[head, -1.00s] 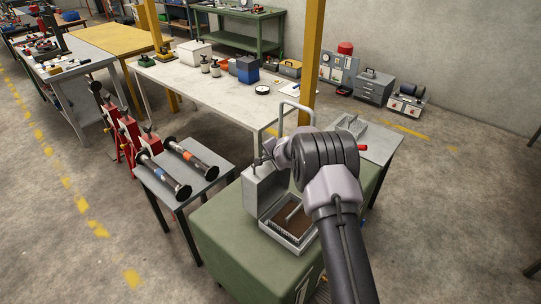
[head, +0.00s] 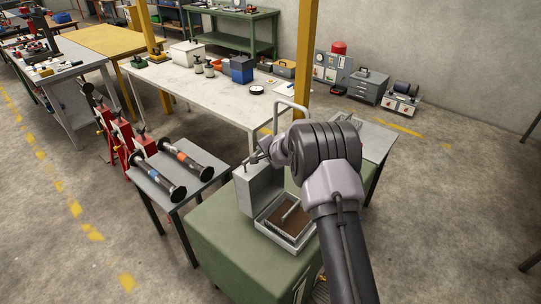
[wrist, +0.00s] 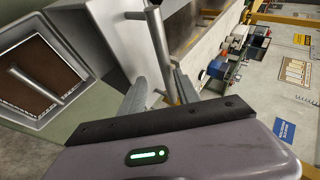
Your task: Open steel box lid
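The steel box (head: 264,226) sits on a green cabinet (head: 215,236) in the head view. Its grey lid (head: 257,190) stands upright at the box's back left, so the box is open. A brown interior with a light metal bar shows inside, also in the wrist view (wrist: 43,75). My gripper (head: 256,156) is at the lid's top edge. In the wrist view, a grey rod with a crosspiece (wrist: 157,40) runs down between the two fingers (wrist: 160,84). The fingers look apart, with a gap at the left one; their contact with the rod is unclear.
A small grey table (head: 207,180) with two flanged spools (head: 160,178) stands left of the cabinet. Behind is a long white bench (head: 180,90) with tools. A pale loop-shaped bar (head: 291,103) rises behind my wrist. Another grey table (head: 376,139) is at right.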

